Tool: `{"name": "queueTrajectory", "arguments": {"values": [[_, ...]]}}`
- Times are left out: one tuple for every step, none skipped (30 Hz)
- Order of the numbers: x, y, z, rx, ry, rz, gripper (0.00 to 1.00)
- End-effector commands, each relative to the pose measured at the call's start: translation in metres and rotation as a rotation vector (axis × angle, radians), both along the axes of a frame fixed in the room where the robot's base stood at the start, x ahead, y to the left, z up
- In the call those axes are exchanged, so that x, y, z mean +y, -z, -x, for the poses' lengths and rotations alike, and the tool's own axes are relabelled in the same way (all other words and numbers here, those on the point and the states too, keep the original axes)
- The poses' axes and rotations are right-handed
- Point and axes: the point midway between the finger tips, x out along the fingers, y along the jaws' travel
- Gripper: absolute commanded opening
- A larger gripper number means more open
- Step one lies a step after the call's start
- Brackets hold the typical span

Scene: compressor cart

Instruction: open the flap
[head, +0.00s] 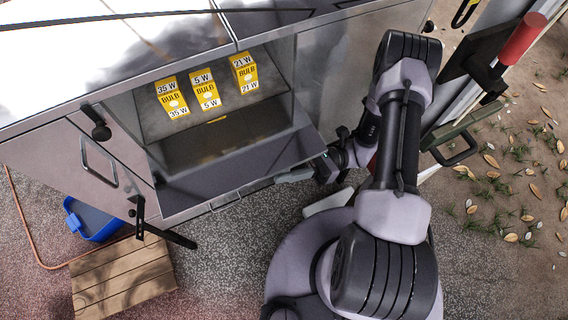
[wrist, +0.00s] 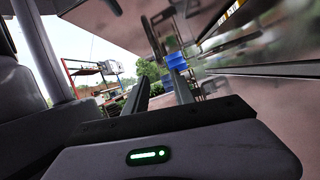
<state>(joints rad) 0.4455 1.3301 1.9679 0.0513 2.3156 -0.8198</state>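The flap (head: 235,172) is a dark, reflective panel on the front of the metal cabinet (head: 325,75). It is swung down and outward, so the compartment behind it is uncovered. A bar handle (head: 225,201) shows along its lower outer edge. My gripper (head: 285,177) is beside the flap's right outer corner; I cannot tell whether it touches. In the wrist view its two fingers (wrist: 160,93) stand apart with nothing seen between them close up.
Yellow bulb boxes (head: 208,90) stand in the compartment. A closed door with a handle (head: 98,160) is at the left. A blue bin (head: 92,220) and a wooden crate (head: 125,278) are on the ground at lower left. Ground below the flap is clear.

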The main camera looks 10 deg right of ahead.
Motion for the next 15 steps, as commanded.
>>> {"name": "queueTrajectory", "arguments": {"values": [[0.005, 0.0, -0.001, 0.031, 0.004, -0.014, 0.31], [0.007, -0.001, -0.002, 0.042, 0.005, -0.019, 0.31], [0.011, -0.004, -0.002, 0.052, 0.008, -0.023, 0.31], [0.015, -0.005, -0.002, 0.055, 0.008, -0.024, 0.31], [0.02, -0.007, -0.001, 0.056, 0.006, -0.024, 0.31], [0.028, -0.011, 0.0, 0.056, 0.006, -0.023, 0.31], [0.034, -0.013, 0.001, 0.055, 0.005, -0.022, 0.31], [0.04, -0.015, 0.002, 0.054, 0.006, -0.022, 0.31], [0.048, -0.018, 0.003, 0.054, 0.006, -0.022, 0.31], [0.053, -0.021, 0.004, 0.054, 0.005, -0.021, 0.31], [0.058, -0.023, 0.005, 0.054, 0.005, -0.021, 0.31], [0.064, -0.025, 0.006, 0.052, 0.006, -0.022, 0.31], [0.067, -0.027, 0.006, 0.052, 0.007, -0.021, 0.31], [0.07, -0.028, 0.007, 0.052, 0.007, -0.021, 0.31], [0.073, -0.03, 0.007, 0.051, 0.007, -0.022, 0.31]]}}
